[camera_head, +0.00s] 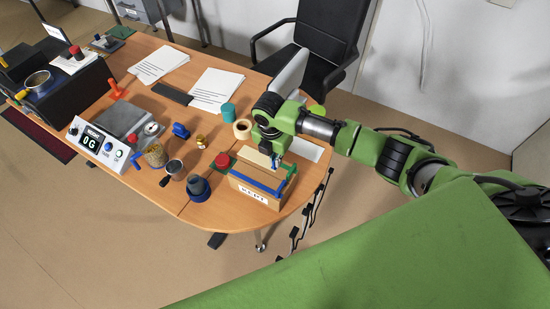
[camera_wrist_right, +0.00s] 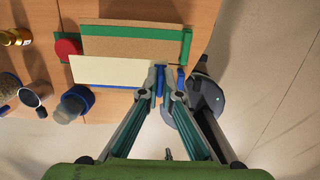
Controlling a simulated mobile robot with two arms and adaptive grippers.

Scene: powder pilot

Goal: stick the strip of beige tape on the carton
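The brown carton (camera_head: 247,186), with a white lettered label on its front, stands in a green and blue frame near the table's right front edge; its brown top (camera_wrist_right: 140,45) shows in the wrist view. The beige tape strip (camera_wrist_right: 108,72) lies across the carton's near side in the wrist view; it also shows in the head view (camera_head: 253,157). My right gripper (camera_wrist_right: 160,92) is at the strip's right end, its fingertips close around a blue tab there. The strip appears held just above the carton; I cannot tell whether they touch. My left gripper is out of view.
A red-topped piece (camera_head: 222,160) and a blue-based cup (camera_head: 198,187) stand left of the carton. A scale (camera_head: 120,119) and papers (camera_head: 217,88) lie farther left. A black chair (camera_head: 318,45) stands behind the table.

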